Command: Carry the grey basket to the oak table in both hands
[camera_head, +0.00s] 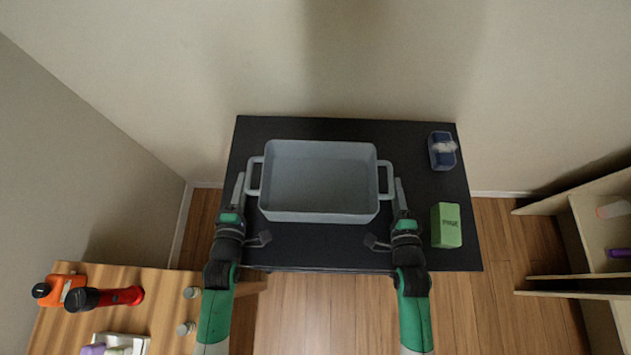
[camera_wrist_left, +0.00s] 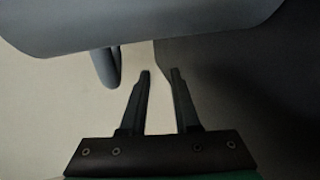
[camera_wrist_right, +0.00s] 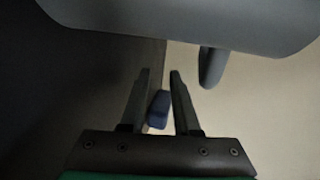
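The grey basket (camera_head: 320,213) is a rectangular open tub, empty, upright on a black table, with a loop handle on each side. My left gripper (camera_head: 238,188) is just outside the left handle (camera_head: 253,177). In the left wrist view its fingers (camera_wrist_left: 160,74) are apart with nothing between them, and the handle (camera_wrist_left: 107,70) is beside them. My right gripper (camera_head: 400,194) is just outside the right handle (camera_head: 387,178). In the right wrist view its fingers (camera_wrist_right: 160,74) are apart and the handle (camera_wrist_right: 211,68) is beside them. The oak table (camera_head: 160,312) is at the lower left.
The black table (camera_head: 300,128) also holds a blue item (camera_head: 441,156) and a green box (camera_head: 446,226) at its right. The oak table carries an orange item (camera_head: 58,290), a red torch (camera_head: 120,296), small round pieces and a white tray (camera_head: 133,340). Shelves (camera_head: 560,205) stand at right.

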